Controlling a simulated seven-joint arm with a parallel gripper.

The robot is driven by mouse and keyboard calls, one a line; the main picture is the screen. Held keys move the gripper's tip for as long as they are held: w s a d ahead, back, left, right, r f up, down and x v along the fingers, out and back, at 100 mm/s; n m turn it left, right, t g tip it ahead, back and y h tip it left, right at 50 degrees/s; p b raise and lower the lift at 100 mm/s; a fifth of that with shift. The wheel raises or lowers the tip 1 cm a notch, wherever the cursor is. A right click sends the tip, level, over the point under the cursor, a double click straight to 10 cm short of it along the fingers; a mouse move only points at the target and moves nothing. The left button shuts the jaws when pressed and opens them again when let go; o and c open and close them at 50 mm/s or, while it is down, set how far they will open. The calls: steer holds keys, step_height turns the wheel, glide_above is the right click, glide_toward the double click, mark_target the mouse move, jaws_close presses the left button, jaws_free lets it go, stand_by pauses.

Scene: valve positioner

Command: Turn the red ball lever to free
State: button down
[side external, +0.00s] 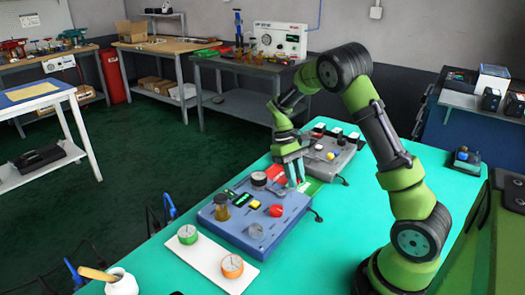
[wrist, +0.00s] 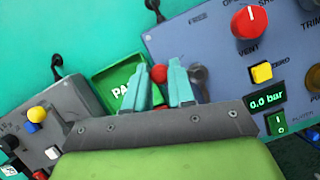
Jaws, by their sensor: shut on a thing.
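The red ball (wrist: 159,73) of the lever shows between my gripper's teal fingertips (wrist: 167,82) in the wrist view. My gripper is shut on it. The lever's arm is mostly hidden by the fingers. The blue-grey valve box (wrist: 215,60) is beside it, with the printed word FREE (wrist: 198,18) near its upper edge. In the side view my gripper (side external: 293,182) points down at the far right end of the valve box (side external: 235,222). The ball cannot be made out there.
The valve box carries a red knob (wrist: 248,20), a yellow button (wrist: 262,72), a display (wrist: 267,101) reading 0.0 bar and a green switch (wrist: 277,125). A green tray (wrist: 105,75) and a grey button box (wrist: 75,95) lie close by. A white tray (side external: 212,262) holds two round pieces.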

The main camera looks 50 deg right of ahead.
steer(key=m, duration=0.2)
steer(key=s+a+m+y, duration=0.1)
steer(key=m+t+y, duration=0.1)
steer(key=m, duration=0.1)
steer(key=shift+s+a+m, duration=0.15)
steer(key=shift+s+m, duration=0.15)
steer(key=shift+s, duration=0.1)
steer(key=m, duration=0.1)
steer(key=a+m+t, duration=0.1)
steer(key=m, duration=0.1)
steer(key=shift+s+a+y, duration=0.15)
steer(key=shift+s+y, duration=0.15)
steer(key=shift+s, duration=0.05)
steer(key=shift+s+a+m+t, duration=0.1)
steer(key=shift+a+m+t, duration=0.2)
steer(key=shift+m, duration=0.5)
steer(key=shift+a+m+t, duration=0.25)
steer(key=shift+m+t, duration=0.05)
steer(key=shift+m, duration=0.5)
steer(key=shift+y, duration=0.3)
steer(key=c, duration=1)
jaws_free()
steer(key=shift+o, duration=0.2)
steer(key=v, duration=1.7)
steer(key=shift+s+a, duration=0.1)
